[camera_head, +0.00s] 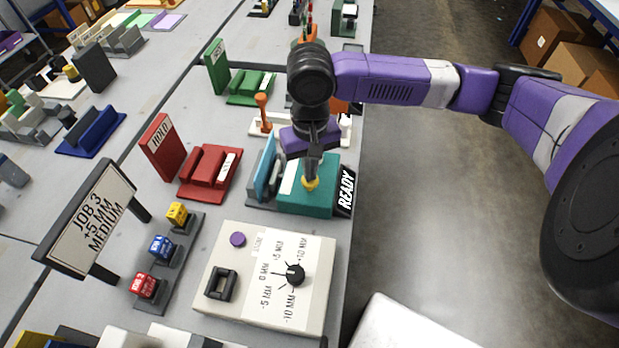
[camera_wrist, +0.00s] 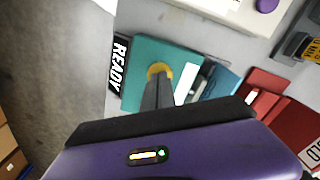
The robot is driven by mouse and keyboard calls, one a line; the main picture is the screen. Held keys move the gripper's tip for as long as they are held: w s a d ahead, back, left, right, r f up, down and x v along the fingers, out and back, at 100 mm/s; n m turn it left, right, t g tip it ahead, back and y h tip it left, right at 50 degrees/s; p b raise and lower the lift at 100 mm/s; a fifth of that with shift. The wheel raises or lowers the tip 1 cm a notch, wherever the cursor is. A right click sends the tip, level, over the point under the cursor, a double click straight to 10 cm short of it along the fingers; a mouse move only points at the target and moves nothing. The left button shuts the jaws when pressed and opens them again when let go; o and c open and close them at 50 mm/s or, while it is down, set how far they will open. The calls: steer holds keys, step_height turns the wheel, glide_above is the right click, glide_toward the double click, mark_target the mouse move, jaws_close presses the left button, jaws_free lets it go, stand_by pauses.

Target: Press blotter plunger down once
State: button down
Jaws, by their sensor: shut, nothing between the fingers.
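A teal block (camera_head: 318,200) stands at the right edge of the bench with a black READY sign (camera_head: 345,190) on its right side. A round yellow knob (camera_head: 311,185), which looks like the plunger, is on its top. My gripper (camera_head: 311,176) is shut and points down at the knob, with nothing held. In the wrist view, the shut fingertips (camera_wrist: 157,80) overlap the yellow knob (camera_wrist: 160,69) on the teal block (camera_wrist: 182,58). They look touching or very close; I cannot tell which. The knob is partly hidden by the fingers.
A cream control box (camera_head: 225,255) with a dial (camera_head: 295,272) stands in front of the teal block. A red HOLD sign (camera_head: 162,146) and red block (camera_head: 208,172) are to the left. An orange-topped lever (camera_head: 262,108) stands behind. Open floor lies to the right.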

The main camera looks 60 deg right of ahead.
steer(key=shift+f+b, duration=0.55)
steer(key=shift+f, duration=0.5)
step_height(320, 180, up, 7)
steer(key=p, duration=0.7)
steer(key=shift+r, duration=0.1)
stand_by(0.3)
stand_by(0.9)
